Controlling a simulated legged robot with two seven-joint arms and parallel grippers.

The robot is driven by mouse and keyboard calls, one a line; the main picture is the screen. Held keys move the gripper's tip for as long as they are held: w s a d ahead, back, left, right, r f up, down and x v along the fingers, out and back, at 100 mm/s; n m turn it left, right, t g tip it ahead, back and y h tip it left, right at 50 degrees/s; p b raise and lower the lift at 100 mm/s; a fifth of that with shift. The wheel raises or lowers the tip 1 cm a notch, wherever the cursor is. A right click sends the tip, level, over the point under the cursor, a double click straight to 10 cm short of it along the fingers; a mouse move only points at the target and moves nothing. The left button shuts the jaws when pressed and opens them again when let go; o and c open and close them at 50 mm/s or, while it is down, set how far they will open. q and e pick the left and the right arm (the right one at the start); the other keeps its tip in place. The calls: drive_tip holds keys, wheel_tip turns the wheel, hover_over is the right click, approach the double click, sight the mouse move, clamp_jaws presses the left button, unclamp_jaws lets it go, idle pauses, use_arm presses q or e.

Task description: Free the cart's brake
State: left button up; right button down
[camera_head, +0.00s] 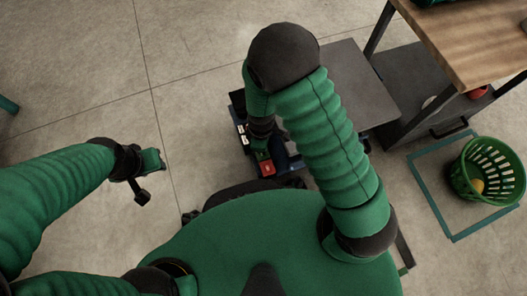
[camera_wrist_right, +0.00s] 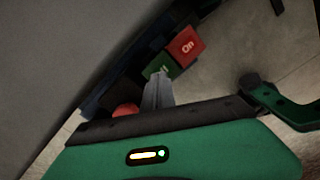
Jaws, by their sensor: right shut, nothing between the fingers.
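The cart shows in the head view as a flat grey platform (camera_head: 345,85) with a dark blue base, partly behind my right arm. At its near end is a red pedal (camera_head: 267,168). In the right wrist view the red pedal (camera_wrist_right: 186,46), marked "On", sits beside a green pedal (camera_wrist_right: 162,66), whose label is partly covered. My right gripper (camera_wrist_right: 158,82) is shut and empty, its fingertips over the green pedal; I cannot tell if they touch. My left gripper (camera_head: 155,163) is over bare floor, left of the cart; its fingers are too small to read.
A wood-topped workbench (camera_head: 470,35) with a grey lower shelf stands at the right. A green basket (camera_head: 490,168) with a yellow item inside stands within a teal floor outline (camera_head: 425,190). A round red part (camera_wrist_right: 125,110) shows beside my right fingers.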

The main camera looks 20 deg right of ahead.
drive_tip(key=shift+f+b, duration=0.7)
drive_tip(key=shift+f, duration=0.4)
idle(0.9)
wheel_tip(320, 180, up, 7)
drive_tip(key=p, duration=0.7)
drive_tip(key=shift+r+p, duration=0.1)
drive_tip(key=shift+p, duration=0.25)
